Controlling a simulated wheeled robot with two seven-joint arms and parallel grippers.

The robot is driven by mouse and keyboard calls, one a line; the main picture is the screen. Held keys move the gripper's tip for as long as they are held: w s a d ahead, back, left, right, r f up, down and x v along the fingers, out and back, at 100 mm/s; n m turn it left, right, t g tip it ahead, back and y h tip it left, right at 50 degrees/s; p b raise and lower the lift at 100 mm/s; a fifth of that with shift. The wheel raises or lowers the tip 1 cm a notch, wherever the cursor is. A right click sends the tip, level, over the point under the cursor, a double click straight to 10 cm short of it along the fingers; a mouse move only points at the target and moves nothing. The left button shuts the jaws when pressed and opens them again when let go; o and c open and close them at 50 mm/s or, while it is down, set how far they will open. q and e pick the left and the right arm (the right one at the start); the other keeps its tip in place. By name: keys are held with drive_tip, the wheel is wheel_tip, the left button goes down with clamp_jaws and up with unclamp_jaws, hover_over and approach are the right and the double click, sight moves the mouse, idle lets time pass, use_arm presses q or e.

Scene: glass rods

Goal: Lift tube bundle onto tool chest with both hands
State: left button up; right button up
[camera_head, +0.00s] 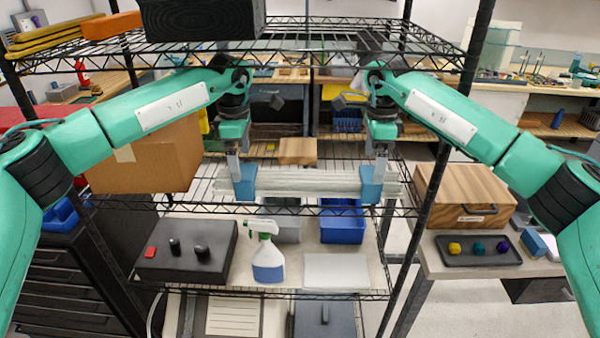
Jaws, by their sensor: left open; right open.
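The tube bundle (308,183), pale and translucent, lies lengthwise from left to right on the middle wire shelf of the rack. My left gripper (245,183) is open, with its blue fingers pointing down at the left part of the bundle. My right gripper (371,184) is open in the same way at the right part. The fingers cover parts of the bundle, and I cannot tell whether they touch it. A black chest with drawers (65,300), which looks like the tool chest, stands at lower left, partly behind the rack post and my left arm.
A cardboard box (145,165) sits left of the bundle, and a small brown box (298,150) behind it. The upper shelf (330,42) and rack posts frame the space. A spray bottle (267,255) stands below. A wooden case (465,192) is on the right bench.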

sight(245, 170)
use_arm(q)
drive_tip(key=shift+w+d+r, duration=0.1)
drive_tip(key=shift+d+r, duration=0.05)
drive_tip(key=shift+d, duration=0.25)
use_arm(e)
drive_tip(key=shift+w, duration=0.15)
drive_tip(key=shift+r, duration=0.1)
use_arm(q)
drive_tip(key=shift+f, duration=0.25)
use_arm(e)
drive_tip(key=shift+f, duration=0.2)
use_arm(q)
drive_tip(key=shift+f, duration=3.5)
use_arm(e)
drive_tip(key=shift+f, duration=3.6)
use_arm(q)
drive_tip(key=shift+c, duration=0.3)
use_arm(e)
drive_tip(key=shift+c, duration=0.3)
use_arm(q)
drive_tip(key=c, duration=1.9)
use_arm(e)
drive_tip(key=c, duration=1.9)
use_arm(q)
drive_tip(key=shift+r, duration=0.1)
drive_tip(key=shift+c, duration=0.2)
use_arm(e)
drive_tip(key=shift+r, duration=0.15)
drive_tip(key=shift+c, duration=0.2)
